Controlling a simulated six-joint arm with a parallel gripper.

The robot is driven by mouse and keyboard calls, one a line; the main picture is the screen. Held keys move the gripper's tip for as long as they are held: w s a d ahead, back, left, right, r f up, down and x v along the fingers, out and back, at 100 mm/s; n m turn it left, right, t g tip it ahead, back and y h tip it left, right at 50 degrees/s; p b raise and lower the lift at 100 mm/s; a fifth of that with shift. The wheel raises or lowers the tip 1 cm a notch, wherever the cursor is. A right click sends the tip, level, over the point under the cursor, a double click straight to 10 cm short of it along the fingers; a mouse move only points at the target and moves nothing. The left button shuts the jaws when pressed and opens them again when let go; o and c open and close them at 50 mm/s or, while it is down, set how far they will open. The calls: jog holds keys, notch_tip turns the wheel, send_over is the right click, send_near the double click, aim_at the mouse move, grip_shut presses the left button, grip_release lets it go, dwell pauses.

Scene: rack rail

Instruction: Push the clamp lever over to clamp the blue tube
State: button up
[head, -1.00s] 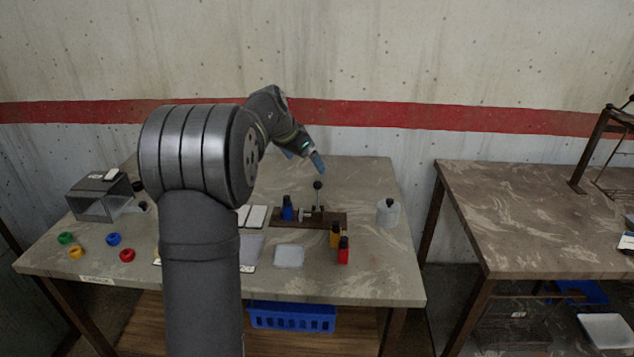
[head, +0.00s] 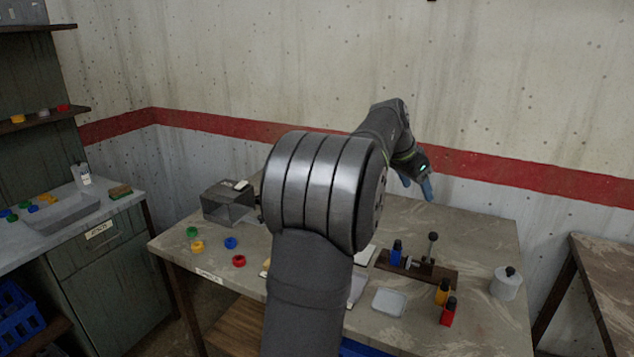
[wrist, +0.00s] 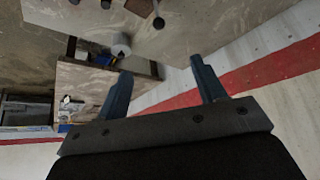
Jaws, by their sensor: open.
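The clamp's brown base (head: 440,275) lies on the table at centre right in the head view. The blue tube (head: 396,254) stands at its left end. The clamp lever (head: 433,240), with a dark round knob, stands roughly upright right of the tube. In the wrist view part of the brown base (wrist: 140,6) and a dark knob (wrist: 158,22) show at the top edge; the blue tube cannot be made out there. My gripper (head: 417,188) is above the far side of the table, behind and apart from the lever. Its two blue fingers (wrist: 161,66) are open and empty.
An orange bottle (head: 443,291) and a red bottle (head: 448,313) stand at the base's near right. A white jar (head: 506,285) stands farther right. A clear tray (head: 389,302) lies in front. Several coloured rings and a grey box (head: 228,204) are at left.

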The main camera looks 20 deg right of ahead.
jog(key=shift+c, duration=1.4)
jog(key=n+t+h, duration=0.8)
jog(key=t+h, duration=0.1)
send_near(432, 239)
jog(key=x, duration=1.1)
jog(key=shift+w+d, duration=0.15)
jog(key=shift+w, duration=0.05)
jog(key=shift+c, duration=0.5)
grip_shut()
